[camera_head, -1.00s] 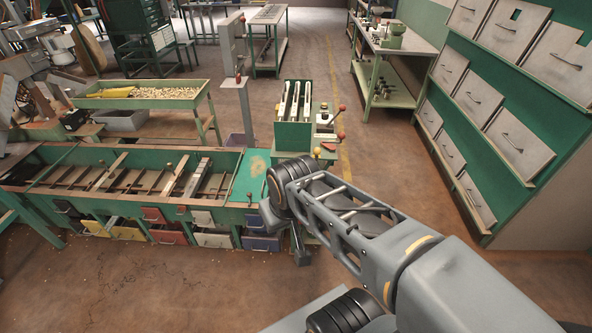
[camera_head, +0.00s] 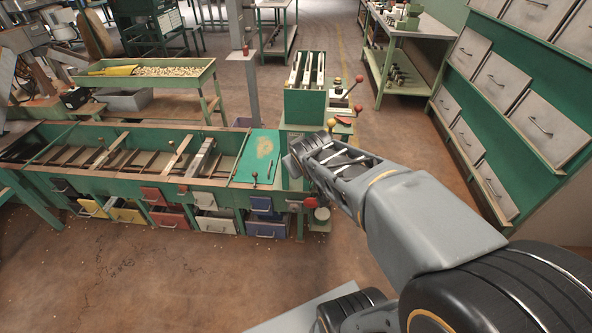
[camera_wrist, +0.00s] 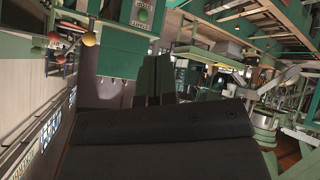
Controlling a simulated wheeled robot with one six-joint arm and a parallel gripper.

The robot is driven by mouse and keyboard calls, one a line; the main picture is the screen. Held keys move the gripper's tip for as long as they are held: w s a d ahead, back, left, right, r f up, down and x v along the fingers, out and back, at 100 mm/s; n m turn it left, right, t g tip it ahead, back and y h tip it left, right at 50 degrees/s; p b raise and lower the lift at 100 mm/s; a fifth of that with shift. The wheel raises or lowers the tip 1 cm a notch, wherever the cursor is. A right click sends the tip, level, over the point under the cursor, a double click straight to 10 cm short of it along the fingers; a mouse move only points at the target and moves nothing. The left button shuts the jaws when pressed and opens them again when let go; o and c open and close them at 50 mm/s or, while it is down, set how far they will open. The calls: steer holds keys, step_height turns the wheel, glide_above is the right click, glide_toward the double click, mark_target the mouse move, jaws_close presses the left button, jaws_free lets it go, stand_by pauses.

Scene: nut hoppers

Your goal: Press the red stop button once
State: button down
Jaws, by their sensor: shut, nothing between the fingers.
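A red round part (camera_head: 310,203) sits low on the front of the green machine (camera_head: 304,103), just below the end of my arm. It looks like the red stop button, but no label on it can be read. My gripper (camera_wrist: 160,78) shows in the wrist view with its two fingers together and empty. In the head view the end of my arm is in front of the machine, and the fingers cannot be made out there. I see no contact with the red part. It cannot be picked out in the wrist view.
A yellow ball knob (camera_head: 332,122) and red-knobbed levers (camera_head: 358,79) stand close beside my arm. The green hopper bench (camera_head: 90,150) with pulled-out drawers runs left. A grey post (camera_head: 250,90) stands behind. Drawer cabinets (camera_head: 540,120) line the right. Floor in front is clear.

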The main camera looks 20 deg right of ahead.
steer(key=w+d+f+n+t+y+b, duration=0.1)
steer(key=w+f+n+t+y+b, duration=0.2)
steer(key=f+b, duration=0.7)
steer(key=w+d+f+n+t+y+b, duration=0.2)
steer(key=w+f+n+t+y+b, duration=0.2)
steer(key=w+f+n+b, duration=0.4)
steer(key=shift+w+f+t+b, duration=0.4)
steer(key=shift+w+f+b, duration=0.45)
steer(key=shift+b, duration=0.25)
steer(key=w+d+p, duration=0.2)
steer(key=w+d, duration=0.2)
steer(key=w, duration=0.3)
steer(key=shift+w, duration=0.3)
steer(key=shift+w+d, duration=0.15)
steer(key=shift+d, duration=0.05)
stand_by(0.4)
steer(key=shift+w+d, duration=0.15)
steer(key=shift+w, duration=0.1)
